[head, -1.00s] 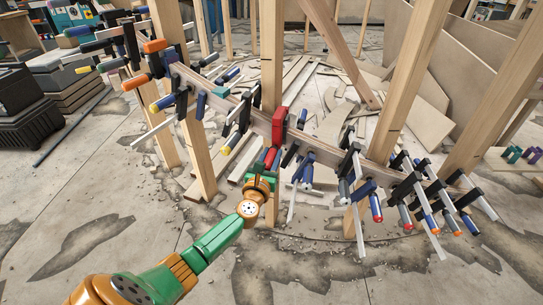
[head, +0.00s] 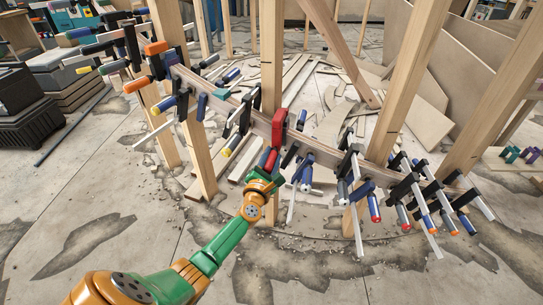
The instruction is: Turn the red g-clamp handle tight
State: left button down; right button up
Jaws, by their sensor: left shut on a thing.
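The red g-clamp (head: 279,126) sits on the curved wooden stringer near the middle of the head view, beside an upright post. Its red handle (head: 267,158) hangs below the clamp body, toward me. My left gripper (head: 264,177) reaches up from the lower left and is shut on the red handle. The gripper's fingers cover the handle's lower end. My right gripper is not in view.
The stringer (head: 325,153) runs from upper left to lower right, crowded with several bar clamps on both sides of the red one. Wooden posts (head: 270,60) stand along it. Black cases (head: 25,105) stand at left. The floor in front is open.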

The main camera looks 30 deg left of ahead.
pick_arm(q)
jog(key=m, duration=0.4)
jog(key=shift+m+p, duration=0.3)
jog(key=m, duration=0.4)
jog(key=shift+m+p, duration=0.3)
jog(key=shift+p, duration=0.05)
jog(key=m, duration=0.2)
jog(key=shift+m, duration=0.4)
jog(key=m+p, duration=0.1)
jog(key=m, duration=0.3)
jog(key=shift+m, duration=0.3)
jog(key=m+p, duration=0.1)
jog(key=m, duration=0.5)
jog(key=shift+f, duration=0.1)
jog(key=m, duration=0.5)
jog(key=shift+m, duration=0.4)
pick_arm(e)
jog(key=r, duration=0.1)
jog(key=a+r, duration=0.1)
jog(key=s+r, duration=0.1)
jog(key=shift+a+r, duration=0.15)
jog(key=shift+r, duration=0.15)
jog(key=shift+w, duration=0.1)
pick_arm(q)
jog(key=c, duration=0.5)
grip_release()
jog(key=shift+c, duration=0.2)
